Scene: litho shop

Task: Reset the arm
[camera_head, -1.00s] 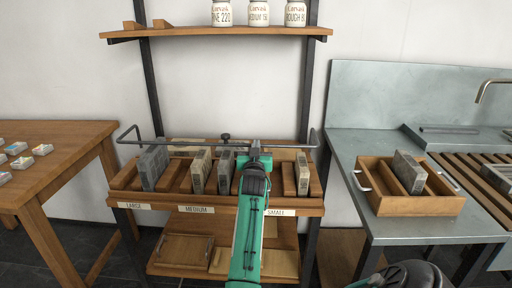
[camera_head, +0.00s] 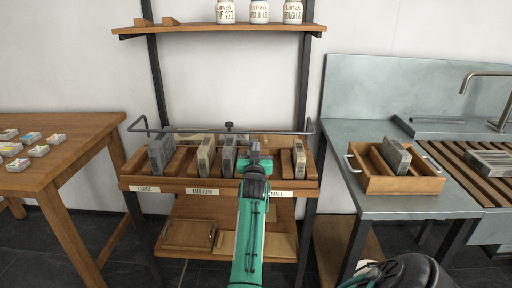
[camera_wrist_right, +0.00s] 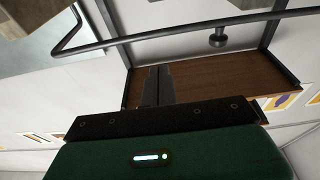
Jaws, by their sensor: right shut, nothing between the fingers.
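My right arm comes up from the bottom middle of the head view, and its gripper (camera_head: 254,150) is in front of the rack (camera_head: 222,184) of grey stone blocks, near the section labelled SMALL. The gripper is shut and empty. In the right wrist view the shut fingers (camera_wrist_right: 158,86) appear in front of a brown wooden shelf (camera_wrist_right: 205,72). In the head view the gripper overlaps part of the rack, so I cannot tell its exact distance from it. My left gripper is not in view; a dark arm part of mine shows at the bottom right.
A dark rail (camera_head: 190,130) runs above the rack. To the right, a wooden tray (camera_head: 402,184) with a grey block (camera_head: 396,156) stands on the metal counter (camera_head: 345,140). A wooden table (camera_head: 80,140) with small colourful items stands left. An upper shelf (camera_head: 220,29) holds several jars.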

